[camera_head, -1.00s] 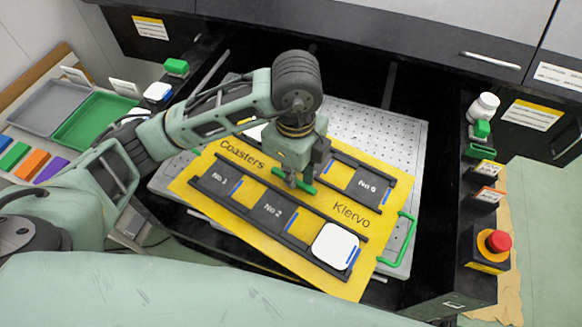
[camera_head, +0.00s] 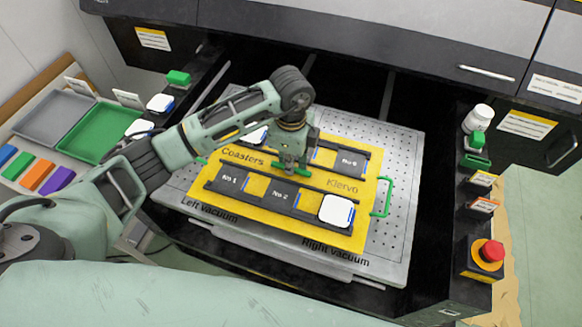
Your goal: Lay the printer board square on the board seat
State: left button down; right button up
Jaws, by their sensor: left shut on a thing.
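The yellow printer board (camera_head: 345,238) reads "Coasters" and "Klervo" and carries dark numbered slots. It lies over the grey perforated board seat (camera_head: 390,245), with its edges roughly parallel to the seat's. I cannot tell whether it rests flat or hovers slightly. The seat's words "Left vacuum" and "Right vacuum" show along the board's front edge. My left gripper (camera_head: 291,170) points down at the board's middle, shut on its green middle grip (camera_head: 303,172); its fingertips are partly hidden. My right gripper is not in view.
White coasters sit on the board, one front right (camera_head: 336,210), one partly behind my arm. A green handle (camera_head: 381,198) stands at the board's right end. An emergency stop (camera_head: 488,252) and small bottles (camera_head: 478,118) line the right. Trays (camera_head: 100,133) stand left.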

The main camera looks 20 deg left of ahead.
pick_arm(q)
jog(key=shift+w+a+f, duration=0.1)
jog(key=shift+w+f, duration=0.1)
jog(key=shift+w, duration=0.1)
notch_tip(320, 180, down, 3)
jog(key=shift+f+p, duration=0.1)
jog(key=shift+p, duration=0.75)
jog(key=shift+f, duration=0.45)
jog(key=c, duration=1.8)
grip_release()
jog(key=shift+s, duration=0.1)
jog(key=shift+r, duration=0.1)
